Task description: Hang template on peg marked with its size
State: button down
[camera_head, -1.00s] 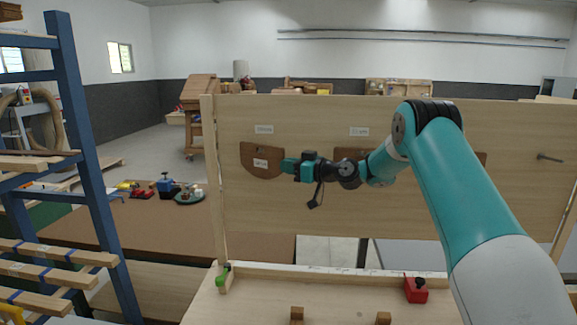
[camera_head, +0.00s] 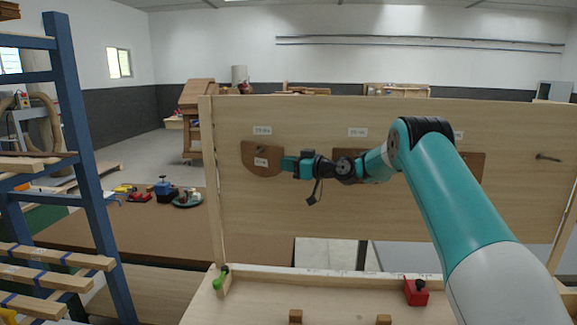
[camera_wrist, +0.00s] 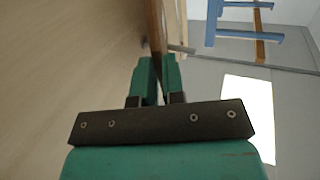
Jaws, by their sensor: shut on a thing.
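A brown rounded template (camera_head: 259,151) with a white label is at the left of the upright wooden board (camera_head: 300,215), below a white size label (camera_head: 262,130). My gripper (camera_head: 286,163) is shut on its right edge. In the wrist view the green fingers (camera_wrist: 158,78) pinch the template (camera_wrist: 154,28), seen edge-on close to the board. A short rod (camera_wrist: 181,48) shows beside it there, perhaps a peg. I cannot tell whether the template hangs on a peg. A bare peg (camera_head: 548,158) sticks out at the board's right.
Other brown templates (camera_head: 476,167) are on the board, partly behind my arm, below labels (camera_head: 357,132). A blue rack (camera_head: 88,165) stands at the left.

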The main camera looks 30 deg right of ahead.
dwell(0.4)
jog(key=c, duration=1.1)
grip_release()
jog(key=shift+c, duration=0.2)
jog(key=b+v, duration=0.9)
jog(key=v, duration=0.7)
jog(key=s+a+f+n+g, duration=0.1)
jog(key=s+a+g, duration=0.3)
jog(key=a, duration=0.9)
jog(key=s+a+f+g, duration=0.2)
jog(key=s+a+g, duration=0.2)
jog(key=a, duration=0.8)
jog(key=s+a+f+g+h+b, duration=0.1)
jog(key=s+a+f+g+h, duration=0.2)
jog(key=s+a, duration=0.6)
jog(key=s+f+g+h, duration=0.1)
jog(key=s+f+g, duration=0.1)
jog(key=s, duration=0.7)
jog(key=s+f+g+h, duration=0.1)
jog(key=s+f+g, duration=0.1)
jog(key=s, duration=0.8)
jog(key=shift+d+f+b, duration=0.2)
jog(key=shift+f+b, duration=0.1)
jog(key=shift+f, duration=0.35)
